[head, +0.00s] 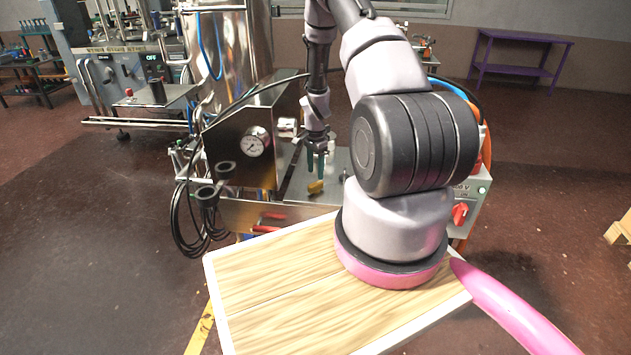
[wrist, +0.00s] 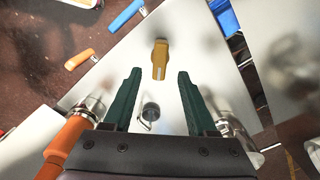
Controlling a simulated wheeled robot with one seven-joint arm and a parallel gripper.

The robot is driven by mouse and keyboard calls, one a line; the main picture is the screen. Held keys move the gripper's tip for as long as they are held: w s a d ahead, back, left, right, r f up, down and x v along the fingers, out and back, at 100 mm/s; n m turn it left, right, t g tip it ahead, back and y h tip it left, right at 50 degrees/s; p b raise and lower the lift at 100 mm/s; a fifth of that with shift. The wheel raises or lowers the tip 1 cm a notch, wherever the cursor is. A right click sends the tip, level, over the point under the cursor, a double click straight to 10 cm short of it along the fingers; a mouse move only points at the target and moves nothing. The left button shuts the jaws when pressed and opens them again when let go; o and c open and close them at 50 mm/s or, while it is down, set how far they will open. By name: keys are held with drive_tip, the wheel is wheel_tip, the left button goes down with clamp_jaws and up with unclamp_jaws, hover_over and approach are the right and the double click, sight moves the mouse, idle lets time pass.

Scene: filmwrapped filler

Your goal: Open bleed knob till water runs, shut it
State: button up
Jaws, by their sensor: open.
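A small yellow handle (head: 316,187), perhaps the bleed knob, stands on the steel top of the machine. In the wrist view the yellow handle (wrist: 160,60) lies just ahead of the fingertips, roughly centred between them. My gripper (head: 318,170) has green fingers pointing down just above it. In the wrist view my gripper (wrist: 158,74) is open, with nothing between its tips. A small round grey fitting with a bent metal piece (wrist: 150,112) shows between the fingers, nearer the palm. I see no running water.
A pressure gauge (head: 254,142) sits on the steel housing left of my gripper. Black cables (head: 190,220) hang at its left. Orange handles (wrist: 79,59) and a blue bin (wrist: 224,16) flank the plate. A wooden board (head: 270,290) lies in front.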

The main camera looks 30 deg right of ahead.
sight(315, 183)
wheel_tip(315, 183, down, 5)
drive_tip(key=shift+f, duration=0.1)
idle(0.3)
clamp_jaws()
